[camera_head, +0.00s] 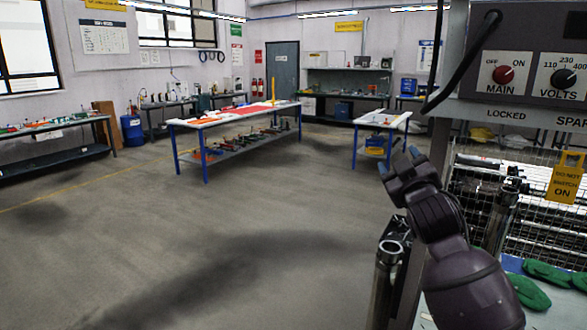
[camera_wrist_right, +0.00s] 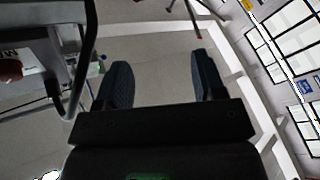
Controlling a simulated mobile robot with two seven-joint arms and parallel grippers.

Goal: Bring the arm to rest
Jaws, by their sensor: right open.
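My right gripper (camera_head: 402,162) is raised in the right half of the head view, in front of the grey frame that carries the control panel. It points up and away from me and holds nothing. In the right wrist view its two dark fingers (camera_wrist_right: 160,72) stand wide apart with only floor and wall between them. My left arm and gripper are not in the head view. A metal tube (camera_head: 388,262) stands upright below and left of my right forearm. Another upright metal tube (camera_head: 500,218) is to the right of the forearm.
The control panel (camera_head: 530,75) with MAIN and VOLTS knobs is close on the right, above a wire mesh (camera_head: 540,215). A black cable (camera_head: 452,75) hangs beside the frame. Green gloves (camera_head: 548,272) lie at lower right. The floor (camera_head: 230,260) is open; a blue-legged workbench (camera_head: 205,165) stands farther back.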

